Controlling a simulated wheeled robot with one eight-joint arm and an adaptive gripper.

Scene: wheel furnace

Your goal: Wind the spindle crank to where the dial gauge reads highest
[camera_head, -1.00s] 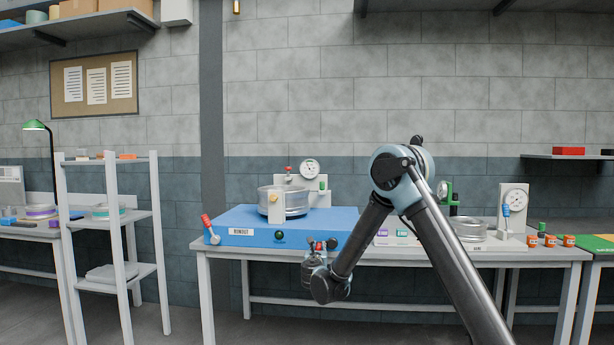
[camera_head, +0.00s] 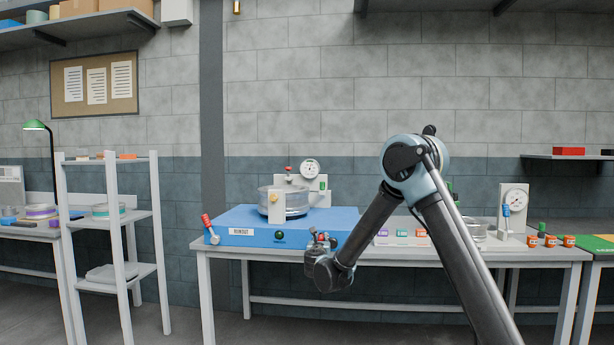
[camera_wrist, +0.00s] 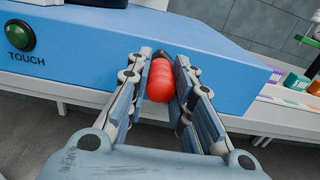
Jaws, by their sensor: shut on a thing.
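The blue runout station (camera_head: 260,222) stands on the bench, with a metal wheel (camera_head: 285,200) on top. The dial gauge (camera_head: 309,169) is upright behind the wheel; its needle is too small to read. My gripper (camera_head: 322,240) is at the station's front right. In the wrist view, my gripper (camera_wrist: 160,80) is shut on the red, rounded spindle crank grip (camera_wrist: 159,82), with a finger on each side. The crank's arm and its joint to the station are hidden.
A green TOUCH button (camera_head: 280,235) is on the station's front face, left of my gripper. A red-handled lever (camera_head: 208,225) is at its left end. A second gauge (camera_head: 515,200) stands on the right. Coloured blocks (camera_head: 403,233) lie right of the station. The floor in front is clear.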

